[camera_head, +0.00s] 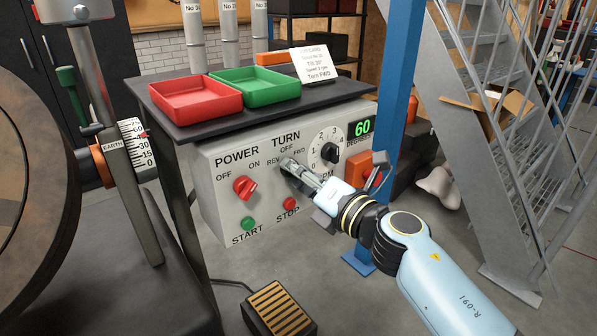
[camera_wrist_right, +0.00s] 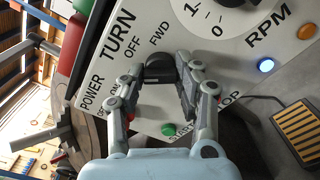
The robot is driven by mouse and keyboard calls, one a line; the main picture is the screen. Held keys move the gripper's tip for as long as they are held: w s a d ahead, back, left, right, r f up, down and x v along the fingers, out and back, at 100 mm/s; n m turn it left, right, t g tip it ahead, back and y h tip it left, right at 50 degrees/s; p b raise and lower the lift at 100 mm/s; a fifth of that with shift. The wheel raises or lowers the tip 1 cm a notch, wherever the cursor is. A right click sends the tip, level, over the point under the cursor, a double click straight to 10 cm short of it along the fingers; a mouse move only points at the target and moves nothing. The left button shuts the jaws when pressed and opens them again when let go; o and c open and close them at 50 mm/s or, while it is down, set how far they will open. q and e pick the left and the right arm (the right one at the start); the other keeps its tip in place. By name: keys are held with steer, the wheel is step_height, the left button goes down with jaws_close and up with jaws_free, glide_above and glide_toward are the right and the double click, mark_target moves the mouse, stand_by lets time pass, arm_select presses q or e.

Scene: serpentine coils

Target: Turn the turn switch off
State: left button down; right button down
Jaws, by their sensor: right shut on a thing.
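The turn switch is a black knob (camera_wrist_right: 160,68) under the TURN label on the grey control panel (camera_head: 222,165), among the marks REV, OFF and FWD. My right gripper (camera_head: 290,170) reaches in from the right and covers the knob in the head view. In the right wrist view, the fingers of my right gripper (camera_wrist_right: 165,76) are shut on the knob, one on each side. Which mark the knob points to cannot be told. My left gripper is not in view.
The red power knob (camera_head: 245,187), green start button (camera_head: 248,223) and red stop button (camera_head: 289,203) sit close by. A speed dial (camera_head: 330,152) and a display reading 60 (camera_head: 361,127) are to the right. A blue post (camera_head: 393,90) stands beside my right arm. A foot pedal (camera_head: 278,310) lies below.

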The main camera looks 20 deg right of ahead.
steer(key=shift+m+p, duration=2.5)
steer(key=shift+m, duration=1.1)
steer(key=shift+f, duration=0.1)
steer(key=c, duration=0.9)
jaws_free()
steer(key=v, duration=1.2)
